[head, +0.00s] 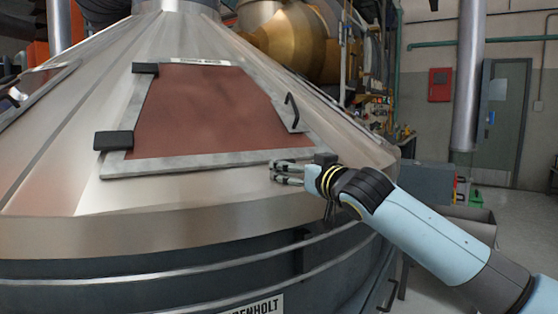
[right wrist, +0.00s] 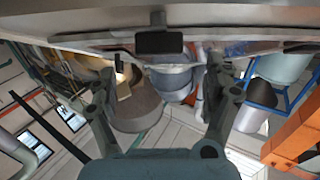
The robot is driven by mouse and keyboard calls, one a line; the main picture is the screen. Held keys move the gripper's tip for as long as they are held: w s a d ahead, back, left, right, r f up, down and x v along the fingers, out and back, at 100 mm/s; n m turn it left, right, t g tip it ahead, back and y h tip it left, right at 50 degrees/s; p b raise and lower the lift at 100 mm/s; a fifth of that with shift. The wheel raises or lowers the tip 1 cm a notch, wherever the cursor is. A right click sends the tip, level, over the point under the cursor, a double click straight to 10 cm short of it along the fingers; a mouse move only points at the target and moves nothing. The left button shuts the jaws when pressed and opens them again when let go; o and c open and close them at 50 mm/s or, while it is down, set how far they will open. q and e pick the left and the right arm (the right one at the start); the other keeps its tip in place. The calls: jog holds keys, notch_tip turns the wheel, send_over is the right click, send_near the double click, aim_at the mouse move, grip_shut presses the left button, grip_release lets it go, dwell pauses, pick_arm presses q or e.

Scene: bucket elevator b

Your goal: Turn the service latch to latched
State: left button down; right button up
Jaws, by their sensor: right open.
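A reddish-brown hatch panel (head: 200,110) in a grey metal frame lies on the sloping metal cone of a large vessel. A thin black bent handle (head: 292,112) stands at the frame's right side; it may be the service latch, but I cannot tell for sure. My right gripper (head: 273,172) is just below the frame's lower right corner, below the handle and apart from it. In the right wrist view its two fingers (right wrist: 161,72) are spread wide with nothing between them. A dark block (right wrist: 158,42) shows at the metal edge beyond them. My left gripper is not in view.
Two black hinge blocks (head: 114,140) sit on the frame's left side. A dark ringed band (head: 180,285) runs below the cone. Brass-coloured machinery (head: 300,45) stands behind. Open floor (head: 515,225) lies at the right, near a grey door (head: 508,120).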

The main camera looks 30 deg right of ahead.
jog(key=w, duration=0.4)
jog(key=w+d, duration=0.1)
jog(key=w, duration=0.1)
jog(key=shift+w, duration=0.4)
jog(key=shift+c, duration=0.3)
jog(key=c, duration=1.1)
